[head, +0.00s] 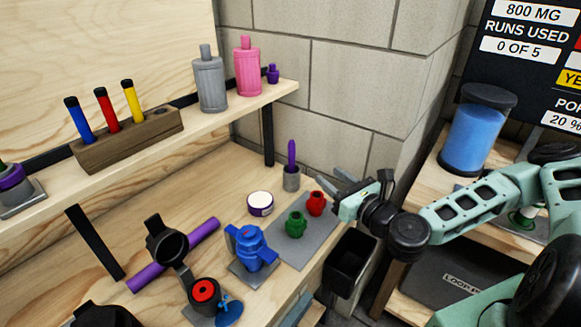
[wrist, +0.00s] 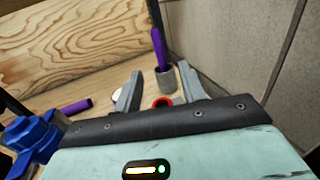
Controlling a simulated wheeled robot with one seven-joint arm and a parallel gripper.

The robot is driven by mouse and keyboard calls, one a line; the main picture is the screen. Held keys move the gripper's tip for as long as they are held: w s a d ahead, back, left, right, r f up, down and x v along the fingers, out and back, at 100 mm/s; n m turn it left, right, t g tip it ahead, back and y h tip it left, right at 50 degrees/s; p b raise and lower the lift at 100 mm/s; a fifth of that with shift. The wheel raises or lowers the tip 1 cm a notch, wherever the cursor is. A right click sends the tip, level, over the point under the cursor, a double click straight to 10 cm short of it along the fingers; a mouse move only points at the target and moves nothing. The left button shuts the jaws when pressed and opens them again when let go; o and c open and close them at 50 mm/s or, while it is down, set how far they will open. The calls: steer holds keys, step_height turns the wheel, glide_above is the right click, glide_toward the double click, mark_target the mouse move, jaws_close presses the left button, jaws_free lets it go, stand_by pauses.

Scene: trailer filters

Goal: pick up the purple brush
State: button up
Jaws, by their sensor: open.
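The purple brush (head: 291,155) stands upright in a small grey cup (head: 291,182) at the back of the bench, near the block wall. In the wrist view the purple brush (wrist: 158,48) rises from the grey cup (wrist: 165,79), beyond my fingertips and between them in the picture. My gripper (head: 329,182) is open and empty, to the right of the cup and apart from it. In the wrist view my gripper (wrist: 158,80) shows its two grey fingers spread apart.
A red pot (head: 316,203) and a green pot (head: 295,224) stand on a grey mat below my gripper. A white round jar (head: 260,204) and a blue device (head: 250,247) stand left. A black bin (head: 351,262) is at the bench's right edge. The block wall is close behind the cup.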

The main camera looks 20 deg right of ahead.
steer(key=w+b, duration=0.1)
steer(key=b, duration=0.1)
steer(key=p, duration=0.2)
glide_toward(294, 149)
steer(key=x, duration=0.5)
steer(key=shift+p+x, duration=0.95)
steer(key=shift+x, duration=2.1)
jaws_close()
